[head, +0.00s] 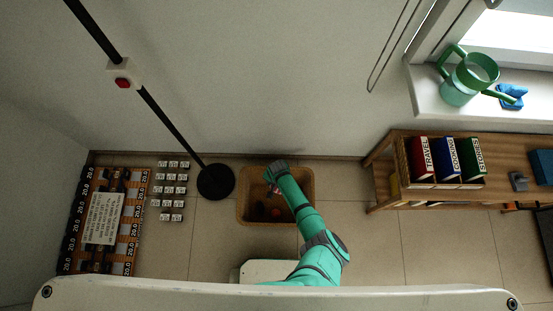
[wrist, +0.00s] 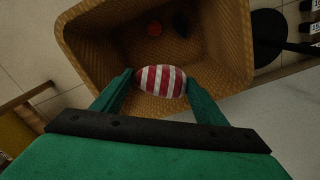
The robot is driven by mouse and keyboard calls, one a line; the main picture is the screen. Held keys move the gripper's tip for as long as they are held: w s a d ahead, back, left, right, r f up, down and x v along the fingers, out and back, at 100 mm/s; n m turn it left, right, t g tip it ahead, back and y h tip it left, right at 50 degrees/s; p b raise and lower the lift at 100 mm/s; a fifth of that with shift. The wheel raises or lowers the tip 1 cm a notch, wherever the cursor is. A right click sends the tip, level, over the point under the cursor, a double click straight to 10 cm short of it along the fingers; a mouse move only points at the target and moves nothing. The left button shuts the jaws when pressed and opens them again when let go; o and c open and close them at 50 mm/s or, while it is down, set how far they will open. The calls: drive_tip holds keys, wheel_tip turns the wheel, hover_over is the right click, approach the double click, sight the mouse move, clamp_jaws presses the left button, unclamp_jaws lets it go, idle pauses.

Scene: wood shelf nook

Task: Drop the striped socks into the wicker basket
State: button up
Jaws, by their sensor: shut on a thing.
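The striped socks (wrist: 160,81) are a red-and-white rolled bundle. My gripper (wrist: 158,84) is shut on them, one green finger on each side. The wicker basket (wrist: 78,45) lies below the gripper in the wrist view, and the socks show against its inside. In the head view the basket (head: 246,214) stands on the floor near the wall, and my gripper (head: 271,187) is over its upper part. The socks (head: 273,188) are mostly hidden by my gripper there. How high they are above the basket floor is hard to tell.
A red round thing (wrist: 154,28) and a dark thing lie inside the basket. A black lamp base (head: 216,182) stands just left of the basket. A wooden shelf (head: 383,183) with books stands to the right. Small white boxes (head: 168,190) and a rack of weights are further left.

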drive_tip(key=shift+f, duration=1.55)
drive_tip(key=o, duration=1.2)
drive_tip(key=shift+r, duration=0.1)
drive_tip(key=shift+r, duration=5.35)
